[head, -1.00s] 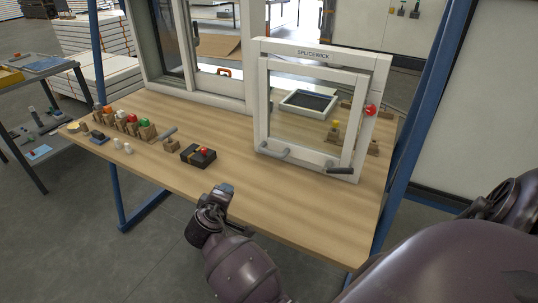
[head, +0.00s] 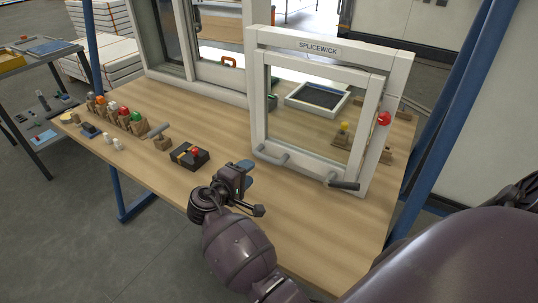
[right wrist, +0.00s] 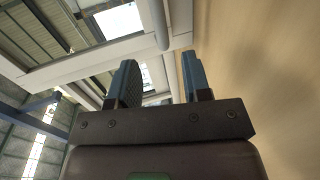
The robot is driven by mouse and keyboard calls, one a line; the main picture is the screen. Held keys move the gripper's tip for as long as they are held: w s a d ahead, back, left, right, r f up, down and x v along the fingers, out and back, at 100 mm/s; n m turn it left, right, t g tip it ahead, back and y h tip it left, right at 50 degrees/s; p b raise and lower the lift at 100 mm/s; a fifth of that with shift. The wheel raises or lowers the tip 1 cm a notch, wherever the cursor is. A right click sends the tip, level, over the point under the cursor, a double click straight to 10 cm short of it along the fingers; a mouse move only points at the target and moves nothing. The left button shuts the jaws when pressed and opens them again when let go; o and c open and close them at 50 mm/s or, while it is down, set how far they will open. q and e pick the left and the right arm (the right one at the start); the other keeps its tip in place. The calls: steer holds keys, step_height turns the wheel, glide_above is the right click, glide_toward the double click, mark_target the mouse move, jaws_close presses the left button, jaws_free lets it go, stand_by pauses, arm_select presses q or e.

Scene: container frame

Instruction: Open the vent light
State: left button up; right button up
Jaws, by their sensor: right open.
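The vent light appears to be the white framed window (head: 398,57) marked SPLICEWICK, standing upright on the wooden bench. Its inner sash (head: 372,110) sits within the frame and looks shut. A grey bar handle (head: 272,158) lies along the sash's lower left, and a dark lever handle (head: 344,185) sticks out at its lower right. A red knob (head: 384,118) is on the right upright. My right gripper (head: 250,175) is open and empty over the bench, left of and in front of the frame, apart from both handles. Its two fingers also show in the right wrist view (right wrist: 163,82). My left gripper is not seen.
A black box with a red button (head: 188,157) sits left of my right gripper. Several coloured knobs on wooden blocks (head: 122,117) stand farther left. A larger white window (head: 222,92) stands behind. A shallow tray (head: 317,97) lies behind the vent light. The bench's front right (head: 310,225) is clear.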

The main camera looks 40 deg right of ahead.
mark_target(264, 159)
steer(key=x, duration=1)
steer(key=shift+w+d, duration=0.15)
steer(key=shift+c, duration=0.3)
jaws_close()
